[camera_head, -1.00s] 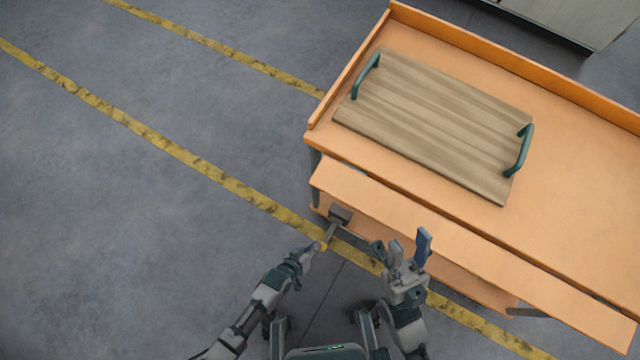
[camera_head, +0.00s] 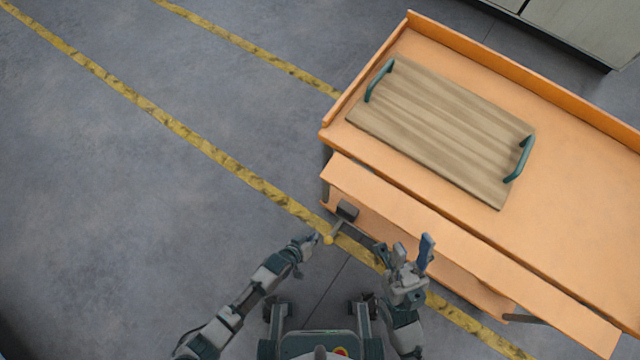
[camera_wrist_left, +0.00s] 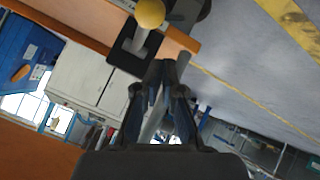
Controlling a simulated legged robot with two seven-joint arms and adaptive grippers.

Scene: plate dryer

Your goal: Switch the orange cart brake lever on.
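The orange cart (camera_head: 345,135) stands at the right in the head view. Its brake lever (camera_head: 335,229) is a short grey bar with a yellow ball at its end, sticking out from a dark bracket (camera_head: 347,210) at the cart's near left corner. My left gripper (camera_head: 313,240) is just left of the yellow ball; whether they touch I cannot tell. In the left wrist view the ball (camera_wrist_left: 150,13) is above the fingertips (camera_wrist_left: 168,68), which are close together with nothing visibly held. My right gripper (camera_head: 412,250) is open and empty beside the cart's front edge.
A wooden board (camera_head: 445,130) with two green handles lies on the cart top. An orange ledge (camera_head: 450,245) runs along the cart's near side, close to my right gripper. The grey floor (camera_head: 130,230) at the left is clear apart from yellow lines.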

